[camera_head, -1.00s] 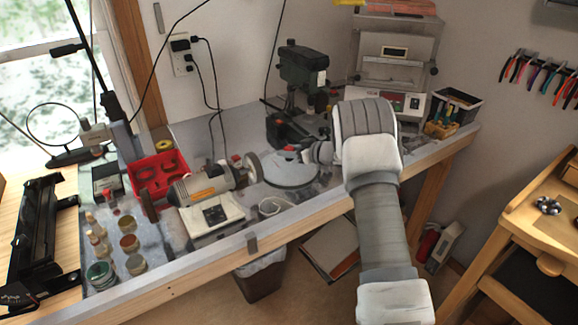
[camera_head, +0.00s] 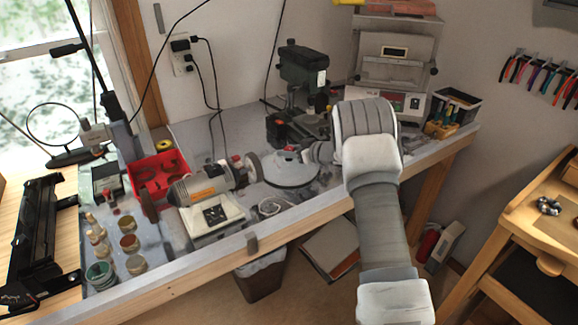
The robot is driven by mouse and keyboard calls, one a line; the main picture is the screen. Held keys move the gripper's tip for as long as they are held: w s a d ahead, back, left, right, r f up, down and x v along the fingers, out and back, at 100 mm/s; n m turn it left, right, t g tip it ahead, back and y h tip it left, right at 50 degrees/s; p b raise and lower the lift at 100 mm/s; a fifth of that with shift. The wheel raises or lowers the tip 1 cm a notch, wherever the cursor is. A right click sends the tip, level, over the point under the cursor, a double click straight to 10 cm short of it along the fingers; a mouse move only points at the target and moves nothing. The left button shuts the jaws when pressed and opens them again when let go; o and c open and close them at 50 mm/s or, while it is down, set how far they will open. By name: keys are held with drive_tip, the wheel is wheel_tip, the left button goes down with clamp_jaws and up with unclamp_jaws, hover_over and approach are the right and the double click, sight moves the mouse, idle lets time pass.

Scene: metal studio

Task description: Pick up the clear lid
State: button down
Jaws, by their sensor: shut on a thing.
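The round, pale grey, see-through disc that looks like the clear lid (camera_head: 291,172) is on the bench in the head view, in front of the drill press. My gripper (camera_head: 309,154) reaches in from the right at the lid's upper right side. It is small in the picture and partly hidden behind my own wrist. It appears shut on the lid near its raised middle. I cannot tell whether the lid is clear of the bench top.
A bench grinder (camera_head: 205,186) stands left of the lid, with a red bin (camera_head: 150,172) behind it. The green drill press (camera_head: 300,72) stands behind the lid. Several small jars (camera_head: 130,243) stand at the left.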

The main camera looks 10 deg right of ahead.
drive_tip(key=shift+r, duration=0.1)
drive_tip(key=shift+r, duration=0.4)
drive_tip(key=r, duration=0.4)
drive_tip(key=shift+s+d, duration=0.15)
drive_tip(key=shift+d, duration=0.1)
drive_tip(key=r+v, duration=0.1)
drive_tip(key=v, duration=1.1)
drive_tip(key=shift+d+r+p, duration=0.15)
drive_tip(key=shift+d+p, duration=0.15)
